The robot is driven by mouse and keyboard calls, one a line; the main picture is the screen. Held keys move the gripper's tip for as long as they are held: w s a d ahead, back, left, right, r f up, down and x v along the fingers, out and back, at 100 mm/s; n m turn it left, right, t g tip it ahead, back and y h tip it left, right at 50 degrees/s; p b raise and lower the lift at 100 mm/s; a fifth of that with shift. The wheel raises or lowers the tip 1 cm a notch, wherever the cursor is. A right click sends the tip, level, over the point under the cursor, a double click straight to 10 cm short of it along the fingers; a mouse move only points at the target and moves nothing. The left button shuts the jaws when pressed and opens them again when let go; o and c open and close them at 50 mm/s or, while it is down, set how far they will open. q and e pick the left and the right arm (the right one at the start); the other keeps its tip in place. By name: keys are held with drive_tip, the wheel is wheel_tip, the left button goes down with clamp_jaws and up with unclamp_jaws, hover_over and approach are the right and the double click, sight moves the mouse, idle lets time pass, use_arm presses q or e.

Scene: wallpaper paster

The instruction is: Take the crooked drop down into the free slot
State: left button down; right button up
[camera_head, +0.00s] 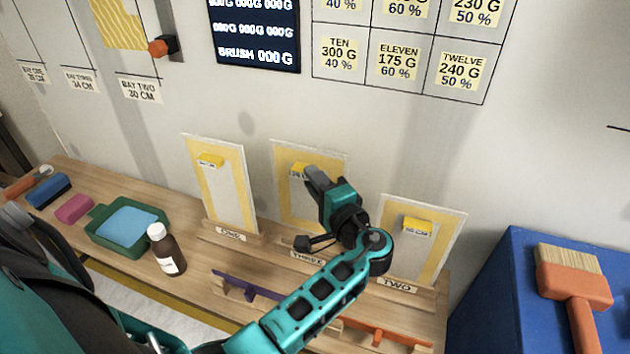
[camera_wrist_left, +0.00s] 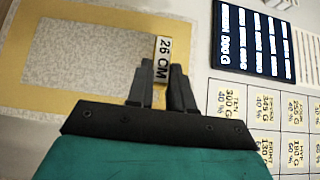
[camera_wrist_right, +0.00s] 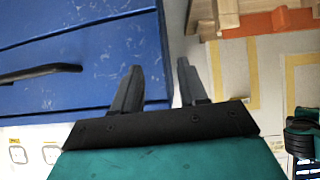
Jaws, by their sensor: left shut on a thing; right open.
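My left gripper (camera_head: 314,178) is shut on the yellow tab of a drop, a pale panel with a yellow border (camera_head: 333,165). The tab's label reads 26 CM in the left wrist view (camera_wrist_left: 164,58), between the fingertips. The drop stands upright against the wall at the middle slot, marked THREE (camera_head: 307,258). My gripper and arm hide its lower part, so I cannot tell if it is seated. Similar drops stand at slots ONE (camera_head: 246,200) and TWO (camera_head: 452,225). A yellow patterned piece (camera_head: 118,22) hangs on the wall, upper left. My right gripper (camera_wrist_right: 162,75) is open and empty.
A purple piece (camera_head: 238,285) and an orange one (camera_head: 385,332) lie in front. A brush (camera_head: 575,290) rests on the blue cabinet (camera_head: 510,265) at right.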

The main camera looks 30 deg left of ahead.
use_arm(q)
wheel_tip(320, 180, down, 6)
drive_tip(key=b, duration=0.4)
drive_tip(key=shift+r+b, duration=0.15)
drive_tip(key=shift+b, duration=0.25)
idle(0.5)
drive_tip(key=shift+f+b, duration=2.65)
drive_tip(key=shift+f, duration=0.3)
drive_tip(key=c, duration=0.9)
unclamp_jaws()
